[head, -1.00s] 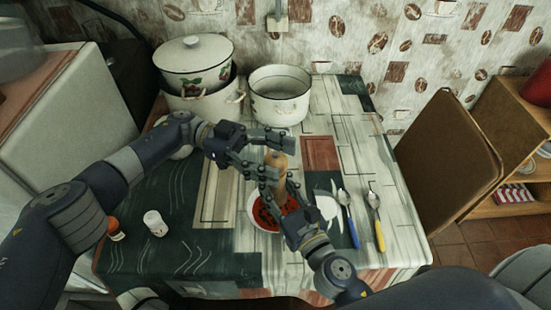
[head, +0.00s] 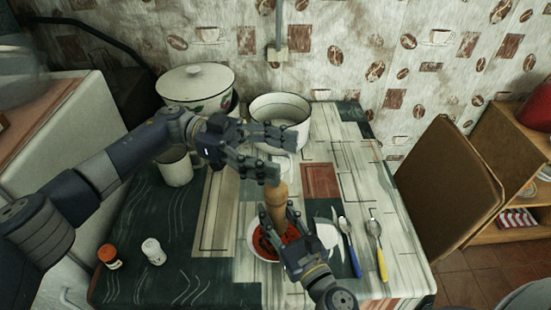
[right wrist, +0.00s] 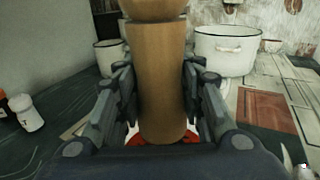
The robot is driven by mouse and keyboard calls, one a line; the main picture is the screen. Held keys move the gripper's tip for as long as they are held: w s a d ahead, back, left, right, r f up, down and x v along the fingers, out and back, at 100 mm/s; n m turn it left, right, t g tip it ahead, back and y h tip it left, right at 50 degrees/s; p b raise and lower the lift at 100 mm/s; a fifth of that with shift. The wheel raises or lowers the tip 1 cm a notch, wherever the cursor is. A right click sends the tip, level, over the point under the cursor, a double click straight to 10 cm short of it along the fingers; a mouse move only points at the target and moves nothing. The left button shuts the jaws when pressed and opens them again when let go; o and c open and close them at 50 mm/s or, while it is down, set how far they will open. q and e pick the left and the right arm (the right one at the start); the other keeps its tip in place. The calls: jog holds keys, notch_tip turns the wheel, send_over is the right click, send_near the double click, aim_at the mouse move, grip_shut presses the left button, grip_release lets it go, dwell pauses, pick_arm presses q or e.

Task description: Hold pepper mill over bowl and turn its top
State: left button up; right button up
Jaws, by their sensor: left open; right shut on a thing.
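A brown wooden pepper mill (head: 277,203) stands roughly upright above a white bowl (head: 262,257) with red contents. My right gripper (head: 279,214) is shut on the mill's lower body. The right wrist view shows the mill (right wrist: 158,75) between both fingers, with a narrower neck and a rounded top cut off by the frame, and a little red below it. My left gripper (head: 281,154) is open near the mill's upper end, fingers pointing right.
A lidded pot (head: 195,88) and an open white pot (head: 281,112) stand at the back. A white mug (head: 174,168) is behind my left arm. Two shakers, orange (head: 108,257) and white (head: 153,251), stand front left. Cutlery (head: 376,245) lies right of the bowl.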

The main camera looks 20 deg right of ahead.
aim_at(267, 197)
pick_arm(q)
jog(key=shift+s+f, duration=0.25)
jog(key=shift+s, duration=0.05)
jog(key=s+d+f+m+t, duration=0.1)
jog(key=s+f+m+t, duration=0.1)
jog(key=s+f+m, duration=0.45)
jog(key=w+a+r+m+t+h, duration=0.3)
jog(key=a+r+m+t+h, duration=0.15)
jog(key=m+t, duration=0.6)
jog(key=s+a+f+m+t+y, duration=0.2)
jog(key=a+f+m+t+y, duration=0.15)
jog(key=a+f+t, duration=0.45)
jog(key=shift+m+t+h, duration=0.35)
jog(key=shift+t+h, duration=0.05)
jog(key=shift+t, duration=0.05)
jog(key=x, duration=1.3)
jog(key=shift+s+d+r, duration=0.1)
jog(key=shift+s+r, duration=0.2)
jog(key=c, duration=1.1)
